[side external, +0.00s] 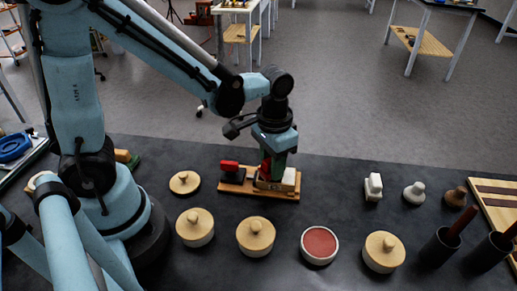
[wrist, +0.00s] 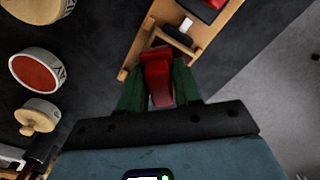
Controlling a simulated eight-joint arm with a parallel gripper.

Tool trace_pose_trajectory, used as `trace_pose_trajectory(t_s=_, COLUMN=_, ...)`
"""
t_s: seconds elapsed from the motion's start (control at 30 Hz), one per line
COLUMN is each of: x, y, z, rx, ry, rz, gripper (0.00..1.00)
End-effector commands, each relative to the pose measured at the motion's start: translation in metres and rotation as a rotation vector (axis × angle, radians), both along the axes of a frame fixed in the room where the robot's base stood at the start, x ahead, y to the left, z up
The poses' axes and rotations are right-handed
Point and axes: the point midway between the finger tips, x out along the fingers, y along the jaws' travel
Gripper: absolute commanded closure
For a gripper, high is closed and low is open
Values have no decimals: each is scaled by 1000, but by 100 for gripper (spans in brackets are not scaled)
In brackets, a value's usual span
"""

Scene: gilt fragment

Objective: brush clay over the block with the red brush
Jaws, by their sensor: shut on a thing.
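My gripper (side external: 274,175) is down over the wooden tray (side external: 262,195), its green fingers shut on a red handle, which I take to be the red brush (wrist: 158,78). In the side view the brush (side external: 265,165) is mostly hidden by the fingers, and I cannot tell whether it touches the tray. The clay pot (side external: 319,242) is open, with reddish clay inside; it also shows in the wrist view (wrist: 35,72). A white block (side external: 289,177) lies at the tray's right end. I cannot tell which block the task means.
A dark piece with a red top (side external: 230,168) sits at the tray's left end. Lidded pots (side external: 195,228) stand in front. A white stamp-like piece (side external: 373,187), small knobs and dark cups (side external: 440,248) stand to the right. The table between tray and stamp is clear.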

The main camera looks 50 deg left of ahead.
Motion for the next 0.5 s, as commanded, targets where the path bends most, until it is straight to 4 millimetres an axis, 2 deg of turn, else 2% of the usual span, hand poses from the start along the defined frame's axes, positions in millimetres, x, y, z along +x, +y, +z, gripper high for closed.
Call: trace_pose_trajectory(t_s=0.5, x=34, y=-34, z=0, rx=0, ry=0, rz=-1, gripper=91)
